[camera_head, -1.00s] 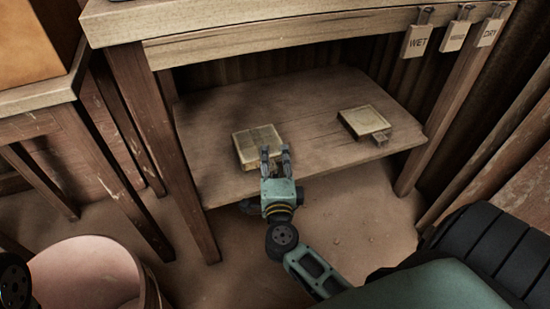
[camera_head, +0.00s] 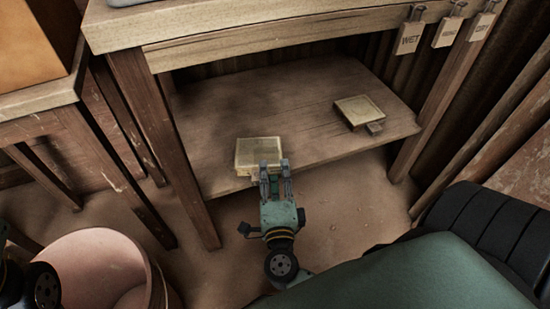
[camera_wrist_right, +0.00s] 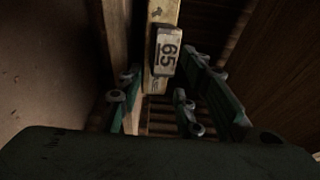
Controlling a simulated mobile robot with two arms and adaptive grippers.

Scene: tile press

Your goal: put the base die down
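A pale square die (camera_head: 258,153) is at the front left of the low wooden shelf (camera_head: 310,95). It looks flat, near the shelf's front edge. My right gripper (camera_head: 275,168) is at its front right corner. The fingers stand apart, with a gap between them. In the right wrist view a small tab marked 65 (camera_wrist_right: 166,52) shows on the die's edge, beyond and between the fingertips (camera_wrist_right: 163,72), with space at its sides. The die's underside is hidden. My left gripper is not in view; only dark parts of that arm show at lower left.
A second pale die (camera_head: 359,110) with a small tab lies at the shelf's right. Tags (camera_head: 410,38) hang from the bench top above. Bench legs (camera_head: 165,150) flank the shelf. A pink bucket (camera_head: 95,270) stands at lower left. The shelf between the dies is clear.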

